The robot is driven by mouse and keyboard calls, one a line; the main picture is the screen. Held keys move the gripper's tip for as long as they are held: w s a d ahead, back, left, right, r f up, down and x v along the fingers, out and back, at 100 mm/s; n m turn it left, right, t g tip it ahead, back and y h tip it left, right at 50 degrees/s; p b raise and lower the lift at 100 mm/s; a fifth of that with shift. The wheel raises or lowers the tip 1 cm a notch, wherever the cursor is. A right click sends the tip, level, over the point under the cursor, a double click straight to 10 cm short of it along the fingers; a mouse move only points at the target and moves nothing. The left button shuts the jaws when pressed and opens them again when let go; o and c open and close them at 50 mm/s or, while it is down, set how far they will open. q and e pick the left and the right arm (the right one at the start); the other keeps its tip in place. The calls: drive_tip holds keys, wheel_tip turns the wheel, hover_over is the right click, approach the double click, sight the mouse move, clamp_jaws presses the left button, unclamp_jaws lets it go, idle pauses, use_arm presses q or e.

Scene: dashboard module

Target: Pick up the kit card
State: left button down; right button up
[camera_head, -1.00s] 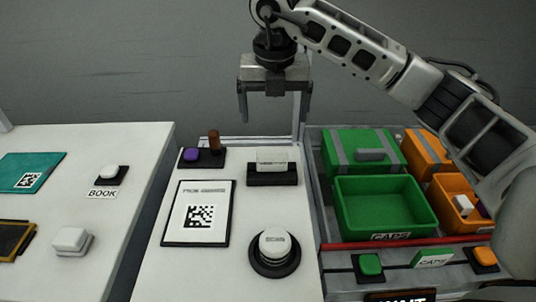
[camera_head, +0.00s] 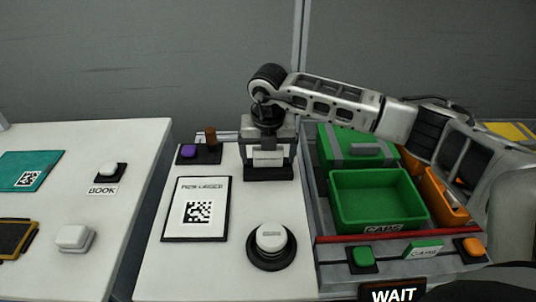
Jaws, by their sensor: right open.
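The kit card (camera_head: 268,157) is a small white card standing in a black holder (camera_head: 268,174) at the back right of the middle white table. My right gripper (camera_head: 269,161) is open and points down, with its two fingers on either side of the card. I cannot tell whether the fingers touch it. The gripper body hides the card's top edge. My left gripper is not in view.
A QR-code board (camera_head: 197,209) and a round white button (camera_head: 271,238) are on the same table. A green bin (camera_head: 378,201) and a green lidded box (camera_head: 357,147) stand to the right. A teal card (camera_head: 30,170) lies on the left table.

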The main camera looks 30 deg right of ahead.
drive_tip(key=shift+f, duration=0.1)
drive_tip(key=c, duration=1.1)
drive_tip(key=shift+o, duration=0.2)
